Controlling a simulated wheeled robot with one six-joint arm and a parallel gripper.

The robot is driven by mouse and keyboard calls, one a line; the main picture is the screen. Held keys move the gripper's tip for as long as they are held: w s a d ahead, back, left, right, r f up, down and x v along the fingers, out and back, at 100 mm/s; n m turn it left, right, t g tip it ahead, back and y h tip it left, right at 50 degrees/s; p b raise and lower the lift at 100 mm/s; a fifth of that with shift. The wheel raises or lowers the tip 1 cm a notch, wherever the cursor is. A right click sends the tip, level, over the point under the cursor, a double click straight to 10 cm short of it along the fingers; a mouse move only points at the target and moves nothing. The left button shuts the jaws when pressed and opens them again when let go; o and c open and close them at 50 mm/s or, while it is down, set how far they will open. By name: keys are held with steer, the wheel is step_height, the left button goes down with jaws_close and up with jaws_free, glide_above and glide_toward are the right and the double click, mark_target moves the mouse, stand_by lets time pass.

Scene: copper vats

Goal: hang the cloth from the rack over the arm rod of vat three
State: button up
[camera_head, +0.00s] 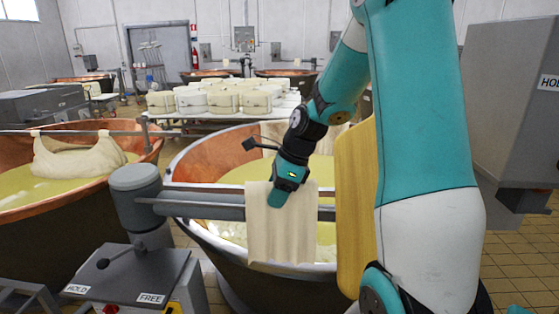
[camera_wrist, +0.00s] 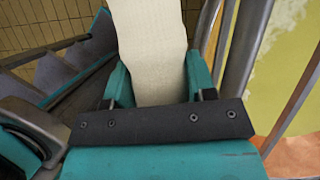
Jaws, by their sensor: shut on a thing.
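My gripper (camera_head: 278,200) is shut on a pale cream cloth (camera_head: 265,238), which hangs down in front of the middle vat (camera_head: 190,165). The cloth also shows between the jaws in the wrist view (camera_wrist: 155,45). The metal arm rod (camera_head: 200,208) runs from a grey post across this vat, and the cloth hides part of it. In the wrist view the rod (camera_wrist: 246,40) lies right of the jaws and the cloth looks apart from it. I cannot tell in the head view whether any cloth lies over the rod. No vat number is readable.
A control box (camera_head: 135,270) with HOLD and FREE labels stands at front left. A left vat (camera_head: 60,215) has a cloth (camera_head: 75,158) over its bar. A yellow panel (camera_head: 355,210) stands right of the held cloth. White cheeses (camera_head: 225,100) sit on a table behind.

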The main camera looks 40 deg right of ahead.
steer(key=shift+s+d+r+m+t, duration=0.1)
steer(key=shift+d+r+m+t, duration=0.1)
steer(key=shift+r+m, duration=0.35)
steer(key=shift+s+d+r+m+t, duration=0.15)
steer(key=shift+r+m, duration=0.2)
steer(key=shift+r, duration=0.3)
steer(key=shift+w+d+h, duration=0.1)
steer(key=shift+w+h, duration=0.05)
steer(key=shift+h, duration=0.15)
steer(key=w+d+p, duration=0.3)
steer(key=w+d, duration=0.2)
steer(key=d, duration=0.1)
steer(key=shift+w+d, duration=0.3)
steer(key=shift+d, duration=0.05)
steer(key=shift+w+a+p, duration=0.15)
steer(key=shift+p, duration=0.25)
steer(key=shift+f, duration=0.1)
